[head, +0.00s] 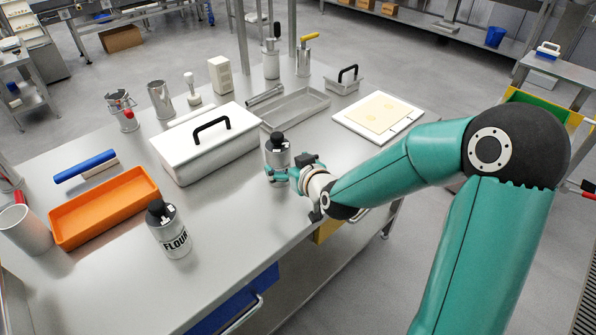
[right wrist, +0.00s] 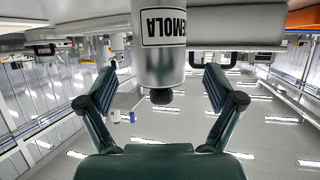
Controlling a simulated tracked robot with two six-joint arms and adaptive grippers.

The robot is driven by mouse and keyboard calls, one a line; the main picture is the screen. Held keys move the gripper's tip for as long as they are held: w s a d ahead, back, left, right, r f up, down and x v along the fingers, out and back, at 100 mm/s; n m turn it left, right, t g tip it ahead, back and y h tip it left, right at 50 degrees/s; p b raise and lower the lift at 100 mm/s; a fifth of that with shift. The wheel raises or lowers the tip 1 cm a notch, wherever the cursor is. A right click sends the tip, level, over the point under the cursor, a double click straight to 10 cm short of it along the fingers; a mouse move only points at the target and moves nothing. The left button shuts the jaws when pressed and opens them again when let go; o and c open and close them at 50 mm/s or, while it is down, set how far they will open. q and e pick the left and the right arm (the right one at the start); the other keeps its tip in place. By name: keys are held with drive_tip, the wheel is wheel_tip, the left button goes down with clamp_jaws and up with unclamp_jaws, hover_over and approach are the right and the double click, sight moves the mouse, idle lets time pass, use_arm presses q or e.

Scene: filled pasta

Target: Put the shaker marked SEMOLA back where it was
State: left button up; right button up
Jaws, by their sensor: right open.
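The shaker marked SEMOLA (head: 278,147) is a metal cylinder with a black cap. It stands upright on the steel table in front of the white lidded box. In the right wrist view the shaker (right wrist: 158,60) shows part of its label, reading "EMOLA". My right gripper (head: 284,174) is low at the shaker's near side. In the right wrist view its two fingers (right wrist: 161,88) are spread open, one to each side of the shaker, with visible gaps. The shaker's lower part is partly hidden by the gripper in the head view. My left gripper is not in view.
A FLOUR shaker (head: 170,230) stands at the front left, beside an orange tray (head: 105,207). The white lidded box (head: 207,148) is close behind the SEMOLA shaker. A grey tray (head: 296,107) and a white board (head: 378,117) lie farther back. The front middle of the table is clear.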

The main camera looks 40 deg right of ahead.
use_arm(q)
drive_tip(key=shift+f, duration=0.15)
use_arm(e)
drive_tip(key=v, duration=0.6)
